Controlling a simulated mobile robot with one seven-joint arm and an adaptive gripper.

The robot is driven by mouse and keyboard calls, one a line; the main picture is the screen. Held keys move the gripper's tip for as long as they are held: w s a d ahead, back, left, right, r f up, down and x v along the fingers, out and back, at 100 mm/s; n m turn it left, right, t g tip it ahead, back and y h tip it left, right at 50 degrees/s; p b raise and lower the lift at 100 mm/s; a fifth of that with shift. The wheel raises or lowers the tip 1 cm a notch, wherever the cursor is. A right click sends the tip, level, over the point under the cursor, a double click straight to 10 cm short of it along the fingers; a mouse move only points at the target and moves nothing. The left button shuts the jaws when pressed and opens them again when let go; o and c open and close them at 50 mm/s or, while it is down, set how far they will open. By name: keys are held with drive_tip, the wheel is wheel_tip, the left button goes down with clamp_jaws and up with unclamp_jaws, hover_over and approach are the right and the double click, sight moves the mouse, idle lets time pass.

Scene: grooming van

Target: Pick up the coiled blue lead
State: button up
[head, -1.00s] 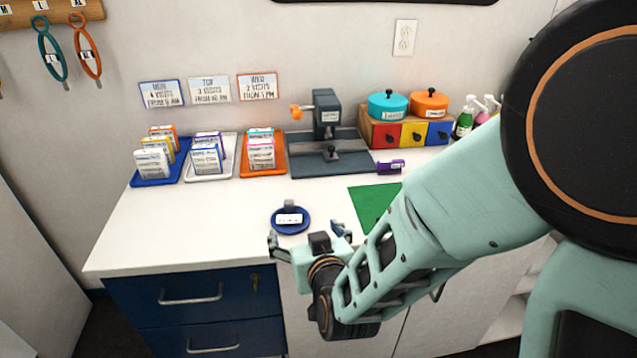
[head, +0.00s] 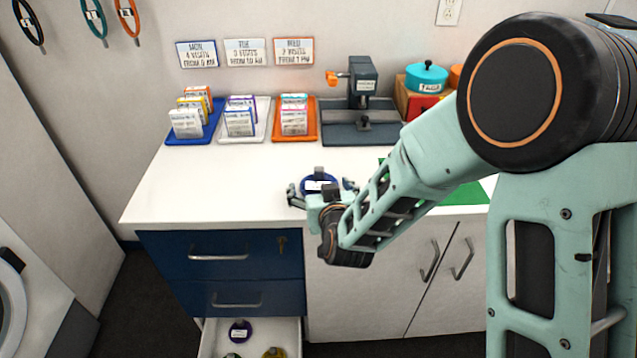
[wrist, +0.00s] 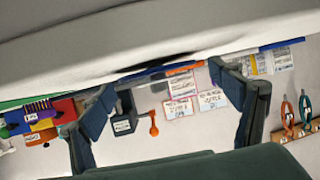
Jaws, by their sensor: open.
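A round dark-blue coil with a white label (head: 318,185), which looks like the coiled blue lead, lies on the white counter near its front edge. My gripper (head: 321,191) is at the counter's front edge, its fingers spread on either side of the coil in the head view. They partly cover it, and I cannot tell whether they touch it. In the wrist view the two fingers (wrist: 168,105) stand wide apart with nothing clearly held between them.
An open lower drawer (head: 207,343) holds another dark-blue round item (head: 240,331) and a yellowish one (head: 274,353). Card trays, including an orange one (head: 310,135), and a grey clamp stand (head: 362,95) stand behind. A green mat (head: 468,193) lies right. The left counter is clear.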

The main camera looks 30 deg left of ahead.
drive_tip(key=shift+w+a+f, duration=0.2)
drive_tip(key=shift+w+a, duration=0.05)
drive_tip(key=shift+w, duration=0.15)
drive_tip(key=c, duration=1.3)
drive_tip(key=shift+r, duration=0.15)
